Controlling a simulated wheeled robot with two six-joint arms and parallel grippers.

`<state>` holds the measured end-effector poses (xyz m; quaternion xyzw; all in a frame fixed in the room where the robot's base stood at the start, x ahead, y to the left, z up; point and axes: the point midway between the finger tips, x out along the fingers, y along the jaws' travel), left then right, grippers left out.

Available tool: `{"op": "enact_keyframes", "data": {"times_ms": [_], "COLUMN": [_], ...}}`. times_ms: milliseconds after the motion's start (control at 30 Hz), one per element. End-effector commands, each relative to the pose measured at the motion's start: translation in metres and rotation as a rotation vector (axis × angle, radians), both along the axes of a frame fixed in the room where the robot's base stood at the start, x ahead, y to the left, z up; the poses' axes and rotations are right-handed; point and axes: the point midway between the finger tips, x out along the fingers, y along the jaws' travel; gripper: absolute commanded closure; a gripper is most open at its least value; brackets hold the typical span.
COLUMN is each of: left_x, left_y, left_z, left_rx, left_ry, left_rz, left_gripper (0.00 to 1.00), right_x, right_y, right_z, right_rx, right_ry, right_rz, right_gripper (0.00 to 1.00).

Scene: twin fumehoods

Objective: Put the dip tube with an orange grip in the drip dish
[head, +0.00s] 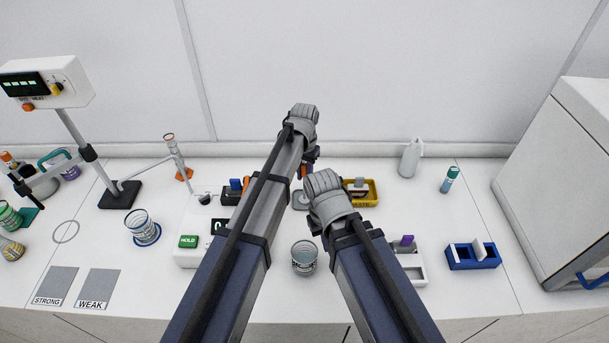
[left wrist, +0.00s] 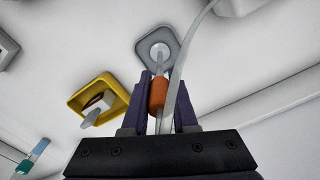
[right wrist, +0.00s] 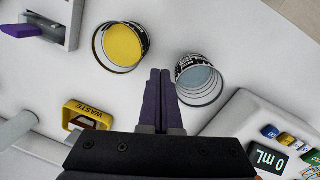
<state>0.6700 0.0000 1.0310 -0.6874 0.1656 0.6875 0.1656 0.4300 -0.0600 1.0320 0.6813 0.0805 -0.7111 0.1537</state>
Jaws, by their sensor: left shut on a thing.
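The dip tube's orange grip (left wrist: 158,92) is between the purple fingers of my left gripper (left wrist: 160,105), which is shut on it. The orange grip also shows small in the head view (head: 303,171). The tube's thin grey end points to the round centre of a grey square dish (left wrist: 171,37), which I take for the drip dish. I cannot tell whether the end touches it. The dish also shows in the head view (head: 297,205), partly behind my right arm. My right gripper (right wrist: 160,75) has its fingers together with nothing between them, above the bench between two beakers.
A yellow waste tray (head: 372,199) stands right of the dish. A clear beaker (head: 304,258) stands in front, and a beaker of yellow liquid (right wrist: 123,45) shows in the right wrist view. A grey curved hose (left wrist: 186,65) runs past my left fingers.

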Motion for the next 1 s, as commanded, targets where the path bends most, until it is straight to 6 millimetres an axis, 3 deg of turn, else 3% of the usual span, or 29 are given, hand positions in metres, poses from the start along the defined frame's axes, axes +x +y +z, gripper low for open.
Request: {"op": "enact_keyframes", "data": {"times_ms": [33,267,667,1000], "left_x": [0.000,0.000,0.000,0.000], "left_y": [0.000,0.000,0.000,0.000], "left_z": [-0.001,-0.001,0.004,0.037], "left_rx": [0.000,0.000,0.000,0.000], "left_ry": [0.000,0.000,0.000,0.000], "left_rz": [0.000,0.000,0.000,0.000], "left_gripper": [0.70,0.44,0.44,0.44], "right_x": [0.000,0.000,0.000,0.000], "right_y": [0.000,0.000,0.000,0.000], "right_z": [-0.001,0.000,0.004,0.037], "right_rx": [0.000,0.000,0.000,0.001], "right_ry": [0.000,0.000,0.000,0.000], "right_rz": [0.000,0.000,0.000,-0.005], "right_gripper": [1.00,1.00,1.00,1.00]}}
